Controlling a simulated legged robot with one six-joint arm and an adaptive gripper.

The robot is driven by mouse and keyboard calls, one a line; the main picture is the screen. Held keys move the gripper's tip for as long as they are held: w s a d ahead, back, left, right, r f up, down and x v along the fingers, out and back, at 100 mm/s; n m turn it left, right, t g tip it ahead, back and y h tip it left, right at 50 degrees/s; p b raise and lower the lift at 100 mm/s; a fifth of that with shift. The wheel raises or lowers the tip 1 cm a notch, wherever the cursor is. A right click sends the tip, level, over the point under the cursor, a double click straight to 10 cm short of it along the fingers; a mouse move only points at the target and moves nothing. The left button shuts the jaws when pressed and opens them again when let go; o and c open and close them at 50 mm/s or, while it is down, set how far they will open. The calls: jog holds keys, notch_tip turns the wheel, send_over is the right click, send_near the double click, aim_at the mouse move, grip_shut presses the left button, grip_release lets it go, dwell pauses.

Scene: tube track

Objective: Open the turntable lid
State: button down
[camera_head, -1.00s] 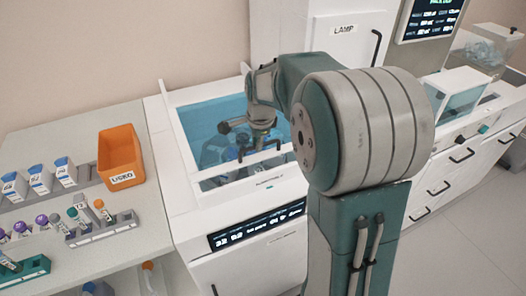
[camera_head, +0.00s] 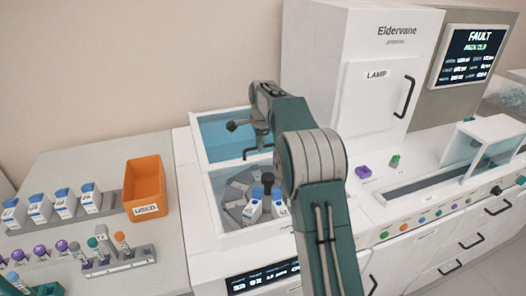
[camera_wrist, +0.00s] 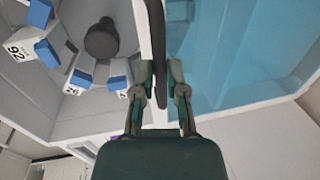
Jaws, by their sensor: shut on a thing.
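The turntable lid is a blue see-through panel (camera_head: 222,136) in a white frame over the back part of the white well; it also shows at the right of the wrist view (camera_wrist: 235,55). The front part of the well is uncovered and shows the grey turntable (camera_head: 238,192) with its dark knob and several blue-capped white packs. My gripper (camera_head: 258,143) is at the lid's front edge. In the wrist view my gripper (camera_wrist: 161,92) is shut on the dark lid handle (camera_wrist: 158,45), beside the lid's white edge. My arm hides part of the well's right side.
An orange bin (camera_head: 148,188) and racks of packs and tubes stand on the left bench. A tall white lamp cabinet (camera_head: 350,75) rises behind at the right.

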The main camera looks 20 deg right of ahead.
jog(key=shift+w+d+f, duration=0.1)
jog(key=shift+w+f, duration=0.05)
jog(key=shift+w, duration=1.5)
jog(key=c, duration=0.7)
grip_release()
jog(key=shift+d, duration=0.1)
jog(key=r, duration=0.4)
jog(key=s+r, duration=0.1)
jog(key=r, duration=0.3)
jog(key=s+r, duration=0.1)
jog(key=r, duration=0.2)
jog(key=shift+r, duration=0.4)
